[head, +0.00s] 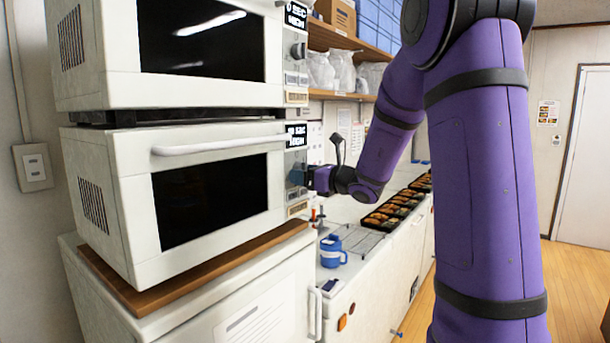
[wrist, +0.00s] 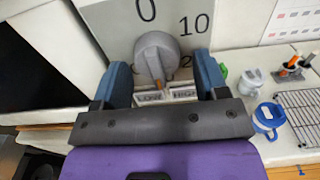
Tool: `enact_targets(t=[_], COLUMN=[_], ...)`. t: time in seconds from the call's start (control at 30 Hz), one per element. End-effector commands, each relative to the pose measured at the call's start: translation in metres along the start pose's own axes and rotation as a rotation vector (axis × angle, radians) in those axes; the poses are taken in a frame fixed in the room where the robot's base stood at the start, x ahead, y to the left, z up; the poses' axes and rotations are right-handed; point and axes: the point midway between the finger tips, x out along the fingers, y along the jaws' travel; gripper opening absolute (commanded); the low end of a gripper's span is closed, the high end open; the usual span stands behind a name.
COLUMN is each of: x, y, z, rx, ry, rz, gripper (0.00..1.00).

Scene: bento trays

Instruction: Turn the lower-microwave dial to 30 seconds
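The lower microwave (head: 135,170) is white, with a dark window and a bar handle. Its small display (head: 296,135) shows seconds and HIGH; the number looks like 10 but is hard to read. The grey dial (wrist: 155,52) shows in the wrist view, with the marks 0, 10 and part of a 2 around it; my gripper hides it in the head view. My gripper (head: 298,177) is at the control panel. In the wrist view its blue fingers (wrist: 160,72) are spread, one on each side of the dial, with gaps visible between them and the knob.
The upper microwave (head: 85,60) sits just above. LOW and HIGH buttons (wrist: 168,96) lie below the dial. A blue-and-white mug (head: 331,251), a wire rack (head: 362,242) and bento trays (head: 392,212) stand on the counter to the right.

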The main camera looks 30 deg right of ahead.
Motion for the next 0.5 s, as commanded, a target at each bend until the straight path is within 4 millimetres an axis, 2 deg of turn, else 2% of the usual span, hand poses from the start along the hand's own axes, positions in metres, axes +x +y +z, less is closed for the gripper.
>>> enact_targets(t=[0.27, 0.37, 0.5], x=[-0.002, -0.010, -0.032], y=[0.000, 0.000, 0.000], z=[0.001, 0.001, 0.002], rx=[-0.002, -0.002, -0.001], ry=[-0.003, -0.003, -0.003], rz=[0.000, -0.001, -0.002], gripper=[0.66, 0.66, 0.66])
